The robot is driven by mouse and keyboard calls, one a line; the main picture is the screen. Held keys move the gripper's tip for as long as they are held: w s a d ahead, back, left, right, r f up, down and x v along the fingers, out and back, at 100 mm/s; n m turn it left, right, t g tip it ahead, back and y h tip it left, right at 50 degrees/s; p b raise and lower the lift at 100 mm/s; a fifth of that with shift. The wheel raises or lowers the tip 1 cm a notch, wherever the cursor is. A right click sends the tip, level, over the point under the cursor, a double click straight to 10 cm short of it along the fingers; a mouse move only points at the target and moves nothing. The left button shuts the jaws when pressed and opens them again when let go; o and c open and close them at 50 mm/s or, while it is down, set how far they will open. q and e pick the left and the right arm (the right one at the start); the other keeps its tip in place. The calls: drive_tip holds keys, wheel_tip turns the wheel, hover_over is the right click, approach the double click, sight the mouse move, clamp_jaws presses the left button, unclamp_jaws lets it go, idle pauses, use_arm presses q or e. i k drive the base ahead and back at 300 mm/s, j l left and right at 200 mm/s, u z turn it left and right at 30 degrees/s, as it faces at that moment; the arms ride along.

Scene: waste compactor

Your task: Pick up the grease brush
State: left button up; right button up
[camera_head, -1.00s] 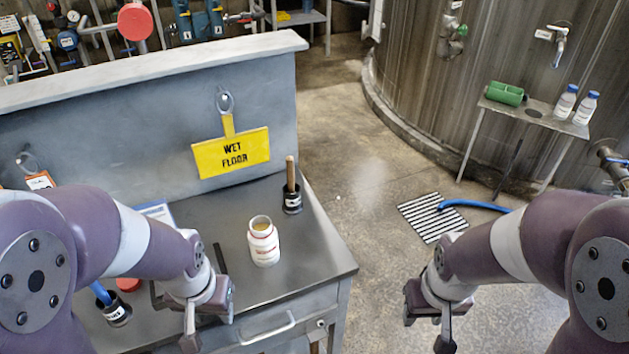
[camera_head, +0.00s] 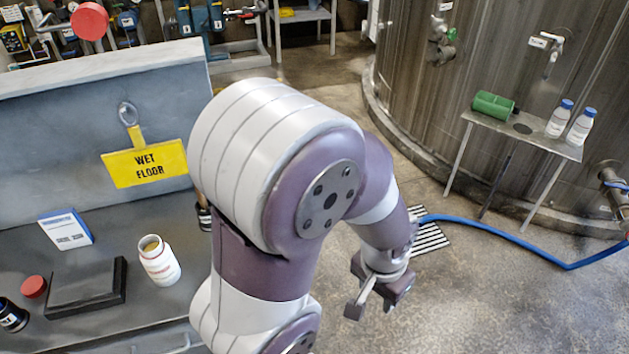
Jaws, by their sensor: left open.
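A dark labelled cup (camera_head: 204,217) stands at the bench's right end, mostly hidden by my left arm. Only a sliver of the wooden-handled brush in it shows. Another dark labelled cup (camera_head: 12,316) is at the lower left edge, its contents cut off or unclear. I cannot read which brush is the grease brush. My left gripper (camera_head: 376,290) is open and empty, over the floor to the right of the bench, well apart from both cups. My right gripper is not in view.
On the bench (camera_head: 115,228) are a white open jar (camera_head: 159,262), a dark flat block (camera_head: 87,285), a red lid (camera_head: 34,287) and a card (camera_head: 66,229). A yellow wet floor sign (camera_head: 146,163) hangs behind. A blue hose (camera_head: 510,237) crosses the floor by a grate (camera_head: 430,238).

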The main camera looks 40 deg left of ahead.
sight(202, 199)
drive_tip(key=i+l+u, duration=0.15)
drive_tip(key=i, duration=0.3)
drive_tip(key=i+l+u, duration=0.15)
drive_tip(key=i+l, duration=0.3)
drive_tip(key=i+u, duration=0.1)
drive_tip(key=u, duration=0.35)
drive_tip(key=i+j+u, duration=0.1)
drive_tip(key=u, duration=0.35)
drive_tip(key=i+u, duration=0.15)
drive_tip(key=u, duration=0.3)
drive_tip(key=l+u, duration=0.1)
drive_tip(key=u, duration=0.35)
drive_tip(key=i+l+u, duration=0.1)
drive_tip(key=u, duration=0.3)
drive_tip(key=i+l+u, duration=0.15)
drive_tip(key=u, duration=0.3)
